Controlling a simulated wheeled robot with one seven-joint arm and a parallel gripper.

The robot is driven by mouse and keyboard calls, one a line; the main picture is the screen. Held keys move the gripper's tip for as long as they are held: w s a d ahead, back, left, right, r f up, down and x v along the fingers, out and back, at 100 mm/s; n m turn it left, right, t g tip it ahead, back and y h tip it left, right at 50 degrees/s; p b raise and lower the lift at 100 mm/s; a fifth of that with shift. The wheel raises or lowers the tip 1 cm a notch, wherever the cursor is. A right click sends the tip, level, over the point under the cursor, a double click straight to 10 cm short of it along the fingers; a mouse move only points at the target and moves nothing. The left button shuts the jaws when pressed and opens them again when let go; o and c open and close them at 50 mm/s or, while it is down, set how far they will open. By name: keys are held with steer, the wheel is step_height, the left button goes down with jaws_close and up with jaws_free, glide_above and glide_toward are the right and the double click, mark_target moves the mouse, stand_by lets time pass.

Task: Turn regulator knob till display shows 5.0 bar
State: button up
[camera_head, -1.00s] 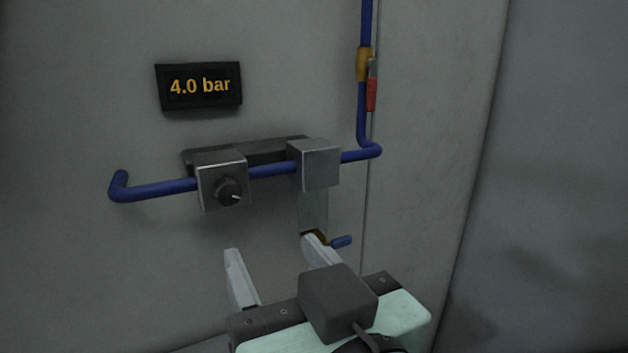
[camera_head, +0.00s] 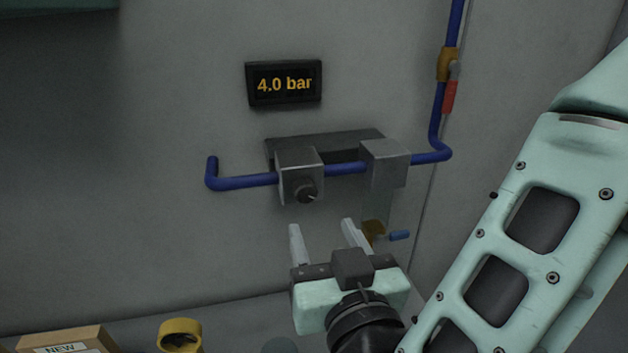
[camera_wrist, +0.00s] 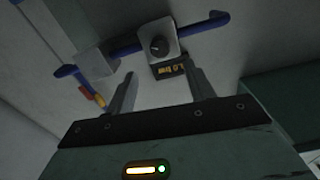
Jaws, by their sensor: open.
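The display (camera_head: 284,84) on the wall reads 4.0 bar. Below it, the black regulator knob (camera_head: 306,193) sits on the front of a grey metal block (camera_head: 299,166) on the blue pipe. The knob's light pointer mark is visible. My gripper (camera_head: 322,231) is open and empty, below and in front of the knob, not touching it. In the wrist view, the knob (camera_wrist: 159,47) lies beyond the gap between my open fingers (camera_wrist: 160,82), with the display (camera_wrist: 170,69) just below it in that picture.
A second grey block (camera_head: 385,160) sits right of the knob, with a clear bowl holding brownish matter (camera_head: 374,229) beneath. A red-handled valve (camera_head: 449,97) is on the upright blue pipe (camera_head: 437,125). A cardboard box (camera_head: 68,341) and a yellow part (camera_head: 180,335) are at the bottom left.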

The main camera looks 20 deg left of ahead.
mark_target(307, 195)
steer(key=p+x, duration=0.2)
steer(key=x, duration=0.6)
steer(key=shift+w+a+p, duration=0.2)
steer(key=shift+p, duration=0.15)
steer(key=c, duration=1)
